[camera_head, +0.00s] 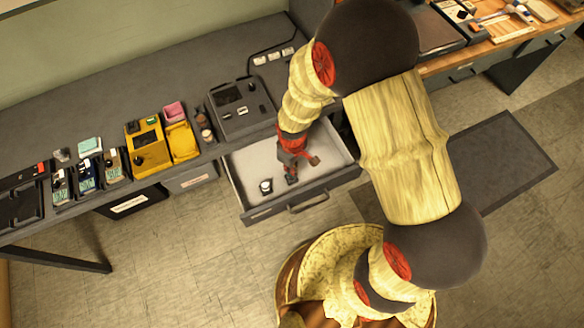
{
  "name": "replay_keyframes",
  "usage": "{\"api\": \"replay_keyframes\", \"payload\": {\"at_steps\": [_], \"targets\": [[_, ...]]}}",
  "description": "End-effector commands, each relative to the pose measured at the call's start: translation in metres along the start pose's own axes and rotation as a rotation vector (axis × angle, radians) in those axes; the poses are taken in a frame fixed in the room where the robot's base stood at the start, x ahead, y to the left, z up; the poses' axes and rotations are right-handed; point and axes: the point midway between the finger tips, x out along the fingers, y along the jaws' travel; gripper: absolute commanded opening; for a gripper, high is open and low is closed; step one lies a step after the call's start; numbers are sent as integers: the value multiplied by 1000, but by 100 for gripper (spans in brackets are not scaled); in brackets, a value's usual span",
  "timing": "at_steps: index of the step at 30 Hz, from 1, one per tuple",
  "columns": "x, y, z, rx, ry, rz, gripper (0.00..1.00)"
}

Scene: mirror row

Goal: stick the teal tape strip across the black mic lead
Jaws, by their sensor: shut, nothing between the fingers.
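My gripper (292,178) reaches down into an open drawer (245,160) below the grey bench. It is shut and holds nothing that I can see. A thin black cord (268,48) runs along the back of the bench to several small white blocks; I cannot tell whether it is the mic lead. A small pale teal item (89,145) lies among the devices at the left of the bench, well away from my gripper. I cannot tell whether it is the tape strip. My arm hides part of the bench and the drawer's right side.
A small dark and white round container (265,186) stands in the drawer, left of my gripper. A grey device (240,108) and yellow boxes (148,145) stand on the bench above. A wooden bench (478,55) with tools is at the upper right. The bench's back left is bare.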

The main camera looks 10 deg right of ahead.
Motion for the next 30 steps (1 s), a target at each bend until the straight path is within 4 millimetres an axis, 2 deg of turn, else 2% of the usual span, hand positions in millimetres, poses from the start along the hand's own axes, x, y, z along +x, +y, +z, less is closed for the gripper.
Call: {"api": "replay_keyframes", "payload": {"at_steps": [24,30], "targets": [[-62,0,0,0,1,1,0],[-68,0,0,0,1,1,0]]}}
